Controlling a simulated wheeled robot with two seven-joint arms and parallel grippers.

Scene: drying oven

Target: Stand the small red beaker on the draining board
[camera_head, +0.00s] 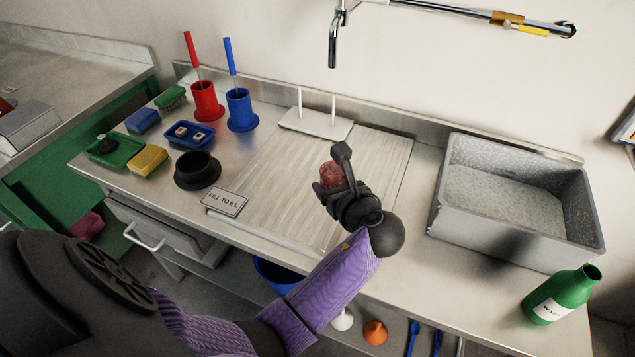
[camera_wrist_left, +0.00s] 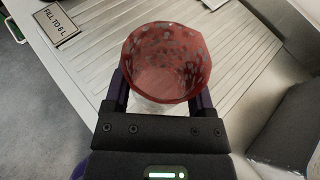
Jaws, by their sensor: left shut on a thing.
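The small red beaker (camera_wrist_left: 166,62) is translucent and speckled with pale spots. My left gripper (camera_wrist_left: 160,95) is shut on it, with one finger on each side, and the beaker's open mouth shows in the left wrist view. In the head view the beaker (camera_head: 331,175) is partly hidden by my left gripper (camera_head: 345,180). Both are over the right part of the ridged draining board (camera_head: 270,170). I cannot tell whether the beaker's base touches the board. My right gripper is not in view.
A grey sink (camera_head: 510,200) lies right of the board, with a green bottle (camera_head: 562,295) in front. A white peg rack (camera_head: 315,122) stands at the board's back. A "FILL TO 6 L" sign (camera_head: 225,203) and black pot (camera_head: 197,171) are at its left. The board's middle is clear.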

